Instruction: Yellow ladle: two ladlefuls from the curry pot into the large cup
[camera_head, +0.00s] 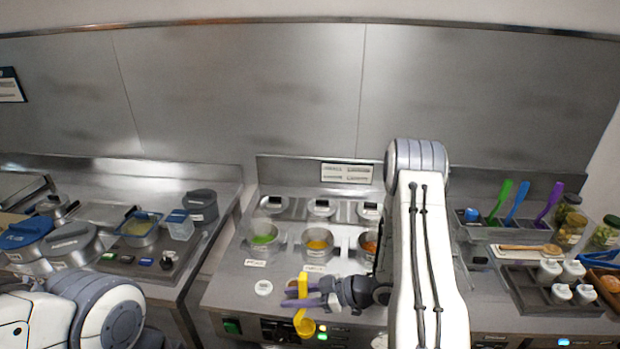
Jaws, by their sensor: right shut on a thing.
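My right gripper (300,294) reaches in from the right over the front of the range, fingers pointing left. It is shut on the yellow ladle (303,325), whose bowl hangs below the fingers near the front control panel. Behind the gripper stand three pots: one with green contents (263,238), one with yellow-orange contents (318,243) and one with orange-red contents (369,245), partly hidden by my right arm. Their labels are too small to read, so I cannot tell which is the curry pot. I cannot make out the large cup for certain. My left gripper is out of view.
A small white round item (263,288) lies left of the gripper. Green, blue and purple ladles (520,200) stand at the right, by a rack of white shakers (562,292).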

